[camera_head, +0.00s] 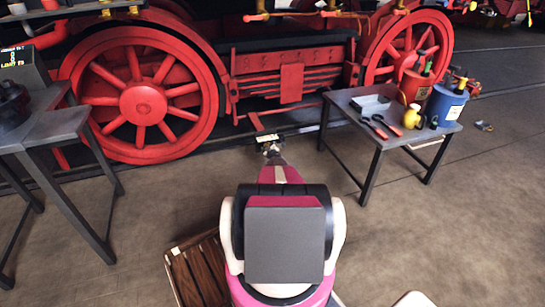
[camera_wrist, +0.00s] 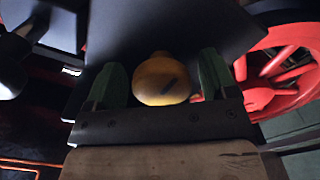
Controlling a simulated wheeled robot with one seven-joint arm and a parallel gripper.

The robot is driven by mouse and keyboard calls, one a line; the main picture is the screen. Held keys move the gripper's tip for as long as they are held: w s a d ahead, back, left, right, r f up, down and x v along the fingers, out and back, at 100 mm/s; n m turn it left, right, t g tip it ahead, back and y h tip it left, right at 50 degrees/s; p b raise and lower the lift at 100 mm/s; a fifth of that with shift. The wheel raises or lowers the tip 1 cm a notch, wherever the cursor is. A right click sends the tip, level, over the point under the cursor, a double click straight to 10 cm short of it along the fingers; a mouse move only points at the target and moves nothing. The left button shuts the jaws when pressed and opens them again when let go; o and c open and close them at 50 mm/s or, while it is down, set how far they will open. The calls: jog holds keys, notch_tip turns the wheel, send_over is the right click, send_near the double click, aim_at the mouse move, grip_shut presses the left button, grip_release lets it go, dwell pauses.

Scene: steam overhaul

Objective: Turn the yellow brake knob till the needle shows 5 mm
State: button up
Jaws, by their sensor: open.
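The yellow brake knob (camera_wrist: 160,70) shows in the middle of the wrist view, rounded, with a dark slanted mark on its face. My gripper (camera_wrist: 161,75) is open, with one dark green finger on each side of the knob. A narrow gap seems to show on both sides, so I cannot tell of any touch. In the head view my gripper (camera_head: 270,143) is at the end of my outstretched arm, low in front of the locomotive between two red wheels. The knob is too small or hidden there. I see no needle or scale that I can read.
A large red wheel (camera_head: 143,103) stands left and another (camera_head: 408,47) right. A grey table (camera_head: 345,98) at the right holds tools, a red can (camera_head: 413,88) and a blue can (camera_head: 445,105). A dark bench (camera_head: 55,125) is at the left. Floor between is clear.

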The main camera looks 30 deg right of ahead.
jog(key=m, duration=0.7)
jog(key=shift+a+f, duration=0.1)
jog(key=v, duration=1)
jog(key=shift+s, duration=0.4)
